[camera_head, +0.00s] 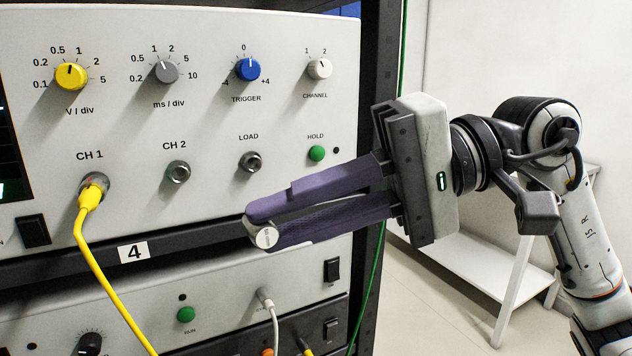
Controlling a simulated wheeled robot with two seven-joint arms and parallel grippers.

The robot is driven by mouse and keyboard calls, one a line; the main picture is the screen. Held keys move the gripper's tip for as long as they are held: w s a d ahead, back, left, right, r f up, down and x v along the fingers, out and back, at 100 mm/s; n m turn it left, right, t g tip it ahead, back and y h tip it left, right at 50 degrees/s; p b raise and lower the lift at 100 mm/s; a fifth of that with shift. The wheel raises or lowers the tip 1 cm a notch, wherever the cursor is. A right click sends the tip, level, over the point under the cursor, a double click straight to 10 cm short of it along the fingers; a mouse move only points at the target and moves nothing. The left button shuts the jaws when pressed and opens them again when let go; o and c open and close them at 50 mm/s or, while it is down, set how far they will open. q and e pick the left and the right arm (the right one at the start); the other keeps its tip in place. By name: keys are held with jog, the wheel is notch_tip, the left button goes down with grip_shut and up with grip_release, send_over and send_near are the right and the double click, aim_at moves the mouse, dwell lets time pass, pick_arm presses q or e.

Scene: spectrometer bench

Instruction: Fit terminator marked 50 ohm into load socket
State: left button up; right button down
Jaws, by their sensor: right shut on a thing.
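My right gripper (262,226) comes in from the right with its long purple fingers pointing left. It is shut on the terminator (266,237), a small round piece with a pale marked end face at the fingertips. The marking is too small to read surely. The load socket (249,161) is a round metal connector under the LOAD label on the upper instrument's panel. It is empty. The terminator is below the socket in the picture and apart from it. My left gripper is not in view.
The CH 2 socket (177,172) is empty, left of the load socket. A yellow cable (91,194) is plugged into CH 1 and hangs down. The green HOLD button (316,153) is close on the right. A lower instrument (225,290) has a white cable plugged in.

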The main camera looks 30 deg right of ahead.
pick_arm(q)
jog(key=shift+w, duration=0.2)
pick_arm(e)
jog(key=d+r, duration=0.2)
jog(key=r, duration=0.1)
jog(key=shift+s+d+m+t+y, duration=0.1)
jog(key=shift+d+m+t+y, duration=0.2)
jog(key=shift+m+y, duration=0.1)
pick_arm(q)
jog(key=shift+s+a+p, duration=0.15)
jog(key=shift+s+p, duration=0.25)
pick_arm(e)
jog(key=w, duration=0.4)
jog(key=shift+w+a, duration=0.15)
jog(key=shift+w, duration=0.25)
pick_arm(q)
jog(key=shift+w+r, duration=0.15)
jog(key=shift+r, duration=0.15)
pick_arm(e)
jog(key=shift+w, duration=0.2)
